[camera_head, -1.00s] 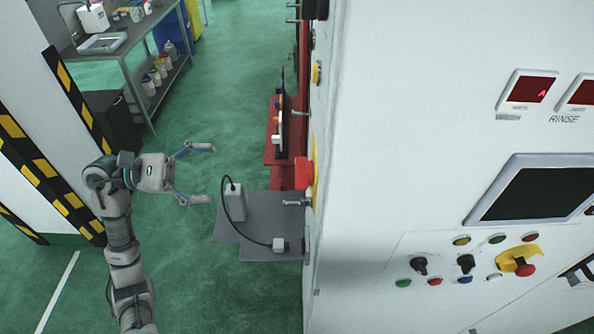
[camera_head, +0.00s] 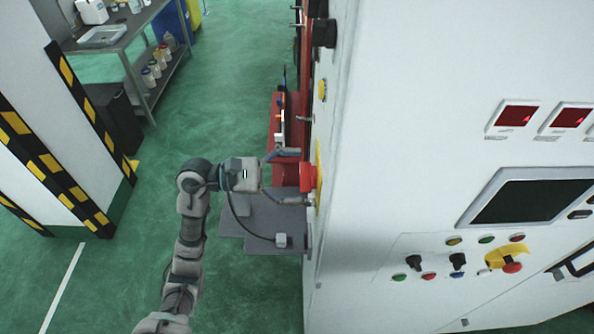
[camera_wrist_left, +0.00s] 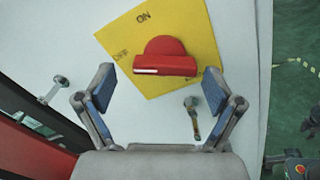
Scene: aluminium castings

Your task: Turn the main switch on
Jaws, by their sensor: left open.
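The main switch is a red rotary knob (camera_wrist_left: 165,57) on a yellow square plate (camera_wrist_left: 203,45), which has ON and OFF lettering. The knob's bar lies nearly level in the left wrist view, with a white mark on its left part, nearer the OFF lettering. In the head view the red knob (camera_head: 308,177) sticks out from the cabinet's left side. My left gripper (camera_head: 292,178) is open in front of it, one finger above and one below. The left wrist view shows the knob ahead between the open fingertips (camera_wrist_left: 158,88); no contact is visible. My right gripper is out of view.
The white cabinet (camera_head: 400,110) fills the right, with buttons and a dark screen (camera_head: 525,195) on its front. Small metal latches (camera_wrist_left: 192,105) stick out near the switch. A grey plate (camera_head: 275,225) with a cable lies below. A striped pillar (camera_head: 60,150) stands left.

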